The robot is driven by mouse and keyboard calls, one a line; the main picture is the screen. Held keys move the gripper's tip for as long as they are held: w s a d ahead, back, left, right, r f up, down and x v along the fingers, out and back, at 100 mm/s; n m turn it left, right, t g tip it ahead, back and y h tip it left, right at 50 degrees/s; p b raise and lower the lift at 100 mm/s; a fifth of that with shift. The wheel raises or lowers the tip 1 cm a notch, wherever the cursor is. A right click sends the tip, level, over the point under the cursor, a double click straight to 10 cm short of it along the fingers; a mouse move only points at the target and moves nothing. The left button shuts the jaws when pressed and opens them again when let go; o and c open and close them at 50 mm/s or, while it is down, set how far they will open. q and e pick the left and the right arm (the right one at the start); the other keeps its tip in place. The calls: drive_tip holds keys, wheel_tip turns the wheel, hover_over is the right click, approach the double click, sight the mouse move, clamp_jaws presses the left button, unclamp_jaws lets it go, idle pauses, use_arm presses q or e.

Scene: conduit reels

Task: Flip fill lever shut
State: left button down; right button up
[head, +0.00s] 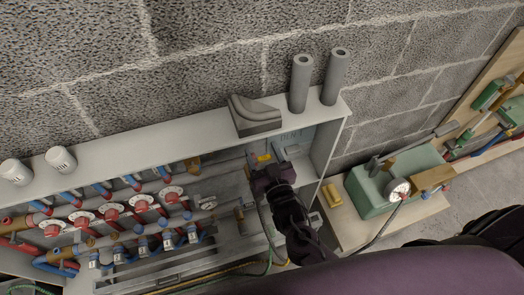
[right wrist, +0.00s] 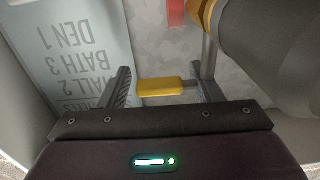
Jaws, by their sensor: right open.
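The fill lever (right wrist: 160,87) is a yellow handle on a short metal stem in the right wrist view. The stem runs right, toward a grey pipe part (right wrist: 270,40) with a brass ring. A bit of yellow, which looks like the lever (head: 264,157), also shows in the head view at the right end of the cabinet. My right gripper (head: 263,163) is open there. In the right wrist view its two fingers stand on either side of the lever, with the handle between them; I cannot tell whether they touch it. My left gripper is not in view.
The open grey cabinet (head: 200,112) holds a manifold with red and blue valves (head: 110,218). A lettered label (right wrist: 70,50) is beside the lever. A green pump box with a gauge (head: 370,194) stands on a board at the right. A block wall is behind.

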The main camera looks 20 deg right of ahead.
sight(265, 160)
drive_tip(key=s+b, duration=0.1)
drive_tip(key=s, duration=0.6)
drive_tip(key=shift+d, duration=0.15)
